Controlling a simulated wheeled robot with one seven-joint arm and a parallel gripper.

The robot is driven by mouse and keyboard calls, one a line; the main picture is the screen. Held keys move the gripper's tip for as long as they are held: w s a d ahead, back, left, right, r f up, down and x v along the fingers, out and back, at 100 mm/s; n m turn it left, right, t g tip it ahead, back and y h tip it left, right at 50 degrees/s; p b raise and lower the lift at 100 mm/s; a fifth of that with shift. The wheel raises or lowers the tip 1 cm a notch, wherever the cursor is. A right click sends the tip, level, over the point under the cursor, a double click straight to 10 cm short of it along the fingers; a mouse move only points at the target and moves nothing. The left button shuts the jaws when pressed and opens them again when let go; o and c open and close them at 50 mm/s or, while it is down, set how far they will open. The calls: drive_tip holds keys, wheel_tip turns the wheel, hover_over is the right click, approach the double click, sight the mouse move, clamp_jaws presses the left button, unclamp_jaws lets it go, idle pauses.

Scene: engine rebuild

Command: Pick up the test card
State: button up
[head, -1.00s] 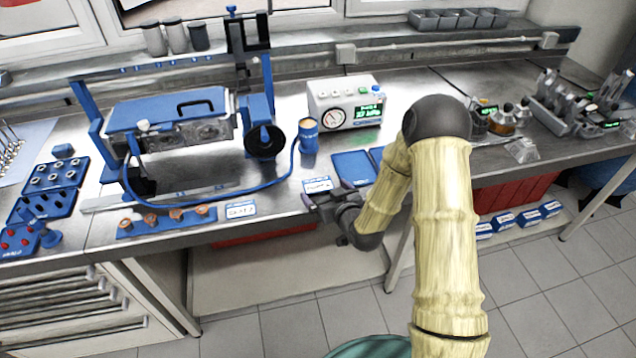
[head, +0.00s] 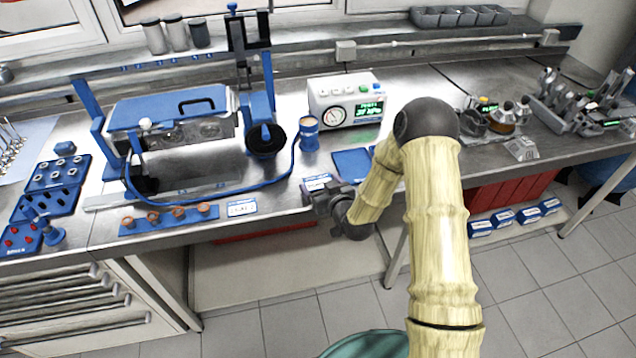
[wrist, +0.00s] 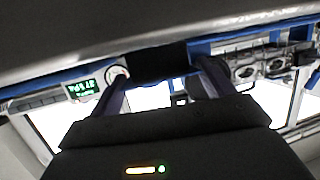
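Two small white-and-blue cards lie along the front of the bench. One card (head: 316,182) is just beyond my gripper (head: 322,191) and partly hidden by it. The other card (head: 242,208) lies to the left, near the bench edge. Their print is too small to tell which is the test card. In the wrist view the fingers of my gripper (wrist: 158,72) stand wide apart. A dark block (wrist: 158,62) shows between or beyond them, and I cannot tell what it is. No card can be made out in the wrist view.
A gauge box (head: 346,101) with a green display stands behind the gripper, beside a blue-and-tan can (head: 309,134). A blue hose (head: 230,189) curves across the bench. A rack of copper-coloured parts (head: 168,219) lies left. A blue pad (head: 352,164) lies right of the near card.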

sight(321, 186)
drive_tip(key=shift+r, duration=0.1)
drive_tip(key=shift+c, duration=0.3)
wheel_tip(321, 186, up, 10)
drive_tip(key=b, duration=0.1)
idle(0.5)
idle(0.8)
